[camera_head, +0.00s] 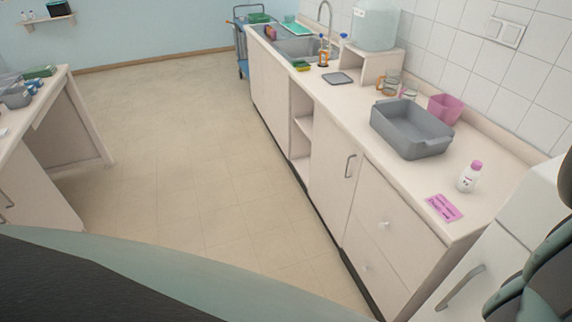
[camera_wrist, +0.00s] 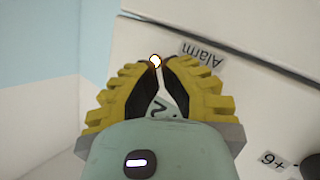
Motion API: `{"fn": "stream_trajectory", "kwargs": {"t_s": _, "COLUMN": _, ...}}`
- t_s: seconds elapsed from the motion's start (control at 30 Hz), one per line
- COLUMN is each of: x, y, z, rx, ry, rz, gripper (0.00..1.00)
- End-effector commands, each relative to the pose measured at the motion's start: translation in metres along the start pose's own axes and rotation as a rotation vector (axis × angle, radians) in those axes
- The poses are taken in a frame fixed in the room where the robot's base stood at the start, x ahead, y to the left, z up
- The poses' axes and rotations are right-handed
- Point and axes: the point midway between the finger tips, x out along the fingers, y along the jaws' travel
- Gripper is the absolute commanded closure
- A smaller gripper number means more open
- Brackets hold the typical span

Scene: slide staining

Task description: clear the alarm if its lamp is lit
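In the wrist view a small round lamp (camera_wrist: 155,61) glows white with an orange rim, so it looks lit. It sits on a white panel (camera_wrist: 240,95) beside a label (camera_wrist: 202,53) reading "Alarm", upside down in the picture. My gripper (camera_wrist: 157,68) has yellow ribbed fingers with dark pads. The fingertips are drawn together right at the lamp, with only a narrow gap between them and nothing held. I cannot tell whether they touch the panel. Any button there is hidden by the fingers.
A second label (camera_wrist: 272,159) and a dark round part lie lower right on the panel. In the head view a white cabinet (camera_head: 510,245) stands at right, beside a counter with a grey basin (camera_head: 412,128), a bottle (camera_head: 469,177) and a pink card (camera_head: 444,207). The floor (camera_head: 190,160) is clear.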

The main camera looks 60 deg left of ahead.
Motion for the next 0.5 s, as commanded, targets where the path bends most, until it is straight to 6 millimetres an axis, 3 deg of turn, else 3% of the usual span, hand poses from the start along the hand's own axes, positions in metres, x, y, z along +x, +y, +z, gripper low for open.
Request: {"fn": "stream_trajectory", "kwargs": {"t_s": 0.5, "x": 0.0067, "y": -0.0044, "z": -0.0042, "rx": 0.0, "ry": 0.001, "rz": -0.002, "gripper": 1.0}}
